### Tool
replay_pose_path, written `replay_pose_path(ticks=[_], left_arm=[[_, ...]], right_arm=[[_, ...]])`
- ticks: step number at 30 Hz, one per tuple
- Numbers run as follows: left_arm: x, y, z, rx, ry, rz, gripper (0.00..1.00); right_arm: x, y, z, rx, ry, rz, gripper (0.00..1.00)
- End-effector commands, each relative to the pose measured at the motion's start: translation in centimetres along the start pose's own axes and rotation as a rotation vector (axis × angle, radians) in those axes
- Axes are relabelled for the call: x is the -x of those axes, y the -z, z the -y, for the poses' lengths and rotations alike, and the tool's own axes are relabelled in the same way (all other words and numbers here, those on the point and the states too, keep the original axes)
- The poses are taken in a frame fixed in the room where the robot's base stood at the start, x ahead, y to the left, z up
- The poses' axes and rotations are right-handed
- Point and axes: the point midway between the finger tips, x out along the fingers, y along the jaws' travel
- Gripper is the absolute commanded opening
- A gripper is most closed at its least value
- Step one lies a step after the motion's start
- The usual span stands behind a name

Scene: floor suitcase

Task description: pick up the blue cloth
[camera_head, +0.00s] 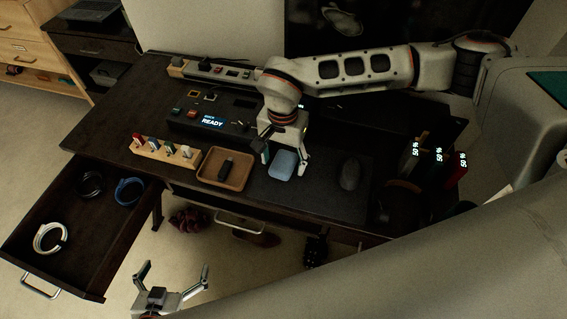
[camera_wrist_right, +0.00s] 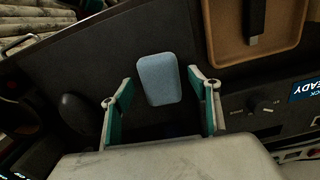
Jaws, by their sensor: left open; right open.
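The blue cloth (camera_head: 283,164), a small light-blue rounded block shape, lies on the dark mat on the desk, right of the wooden tray. It also shows in the right wrist view (camera_wrist_right: 159,79). My right gripper (camera_head: 285,161) is open over it, pointing down. In the right wrist view its two green-padded fingers (camera_wrist_right: 160,81) stand on either side of the cloth, with gaps between. Whether the fingertips are level with the cloth is hard to tell. My left gripper (camera_head: 174,267) is open and empty, low in front of the desk, right of the open drawer.
The wooden tray (camera_head: 226,169) holds a dark stick. A dark mouse (camera_head: 350,174) lies right of the cloth. The open drawer (camera_head: 75,250) holds several coiled cables.

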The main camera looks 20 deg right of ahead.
Motion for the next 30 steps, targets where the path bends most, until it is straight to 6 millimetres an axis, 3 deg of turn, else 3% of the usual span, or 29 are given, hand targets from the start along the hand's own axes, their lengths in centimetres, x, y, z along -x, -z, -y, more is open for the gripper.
replay_pose_path(ticks=[7,11,12,23,30], left_arm=[[0.0,0.0,0.0,0.0,0.0,-0.001,1.0],[0.0,0.0,0.0,0.0,0.0,-0.001,1.0],[0.0,0.0,0.0,0.0,0.0,-0.001,1.0],[0.0,0.0,0.0,0.0,0.0,-0.001,1.0],[0.0,0.1,0.0,-0.001,0.0,-0.001,1.0]], right_arm=[[-0.2,0.0,0.1,0.0,0.001,-0.001,0.61],[-0.2,0.0,0.1,0.0,0.001,-0.001,0.3],[-0.2,0.0,0.0,0.0,0.001,-0.001,0.26],[0.0,0.0,0.1,0.0,0.001,-0.001,0.26],[1.8,0.1,0.1,0.0,0.003,-0.003,0.26]])
